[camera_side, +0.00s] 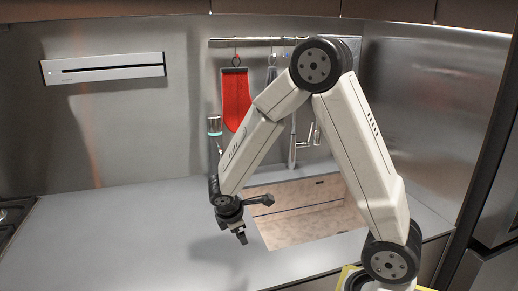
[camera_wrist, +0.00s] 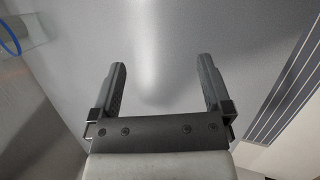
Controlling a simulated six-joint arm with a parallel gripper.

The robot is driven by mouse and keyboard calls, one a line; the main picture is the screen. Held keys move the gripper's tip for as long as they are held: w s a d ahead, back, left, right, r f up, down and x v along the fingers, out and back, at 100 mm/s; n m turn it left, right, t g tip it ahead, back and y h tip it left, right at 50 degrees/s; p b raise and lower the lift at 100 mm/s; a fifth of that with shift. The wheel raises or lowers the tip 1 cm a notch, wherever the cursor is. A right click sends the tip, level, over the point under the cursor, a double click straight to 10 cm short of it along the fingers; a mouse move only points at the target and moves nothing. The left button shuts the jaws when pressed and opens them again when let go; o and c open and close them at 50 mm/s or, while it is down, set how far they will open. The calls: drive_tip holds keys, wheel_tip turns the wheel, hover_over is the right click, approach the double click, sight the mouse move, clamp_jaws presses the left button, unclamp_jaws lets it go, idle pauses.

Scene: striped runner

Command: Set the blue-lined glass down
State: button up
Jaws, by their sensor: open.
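My gripper (camera_side: 256,219) is open, with its two fingers spread apart above the grey counter. In the wrist view my gripper (camera_wrist: 161,66) has nothing between its fingers. A clear glass (camera_wrist: 28,32) with a blue line is at the upper left of the wrist view, cut off by the picture edge. It is outside the fingers and apart from them. I cannot make out the glass for sure in the side view.
The grey counter (camera_side: 110,240) is broad and clear at left. A sink-like recess (camera_side: 310,212) lies right of my gripper. A red cloth (camera_side: 235,98) hangs from a wall rail (camera_side: 255,42). Dark stripes (camera_wrist: 283,95) show at right in the wrist view.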

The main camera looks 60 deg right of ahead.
drive_tip(key=s+a+r+m+t+y, duration=0.2)
drive_tip(key=s+a+m+y, duration=0.3)
drive_tip(key=s+a+m, duration=0.3)
drive_tip(key=shift+a+r+m, duration=0.5)
drive_tip(key=shift+a+m, duration=0.3)
